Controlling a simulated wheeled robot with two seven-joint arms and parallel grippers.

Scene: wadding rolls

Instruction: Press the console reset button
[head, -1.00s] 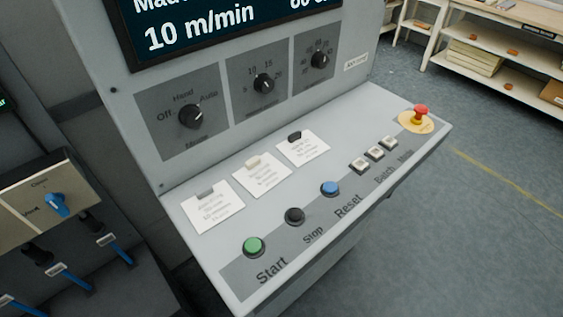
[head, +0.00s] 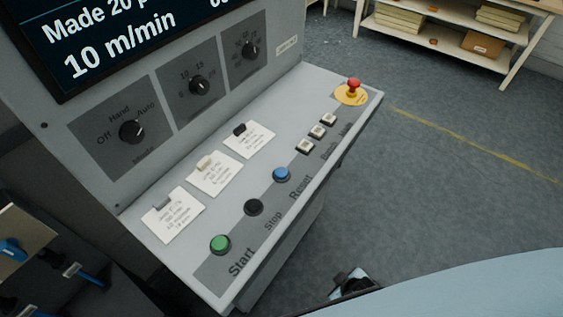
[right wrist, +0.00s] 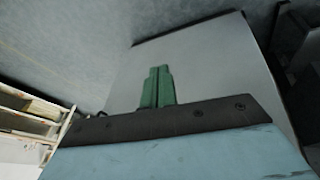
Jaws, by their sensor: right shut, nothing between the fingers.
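The blue reset button (head: 281,175) is on the console's sloping ledge, above the word Reset. The black stop button (head: 253,207) and green start button (head: 220,244) are in the same row, nearer to me. My right gripper (right wrist: 157,72) shows in the right wrist view with its green fingers shut together and empty. A plain grey surface lies beyond the fingers; no button shows there. In the head view part of my light-blue arm enters at the bottom right, apart from the buttons. My left gripper is not in view.
Several small white buttons (head: 317,132) and a red emergency stop (head: 353,86) on a yellow disc are farther along the ledge. Paper notes (head: 211,173) lie behind the buttons. Knobs (head: 131,131) and a screen (head: 110,35) are above. Open floor lies to the right, shelves (head: 450,30) beyond.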

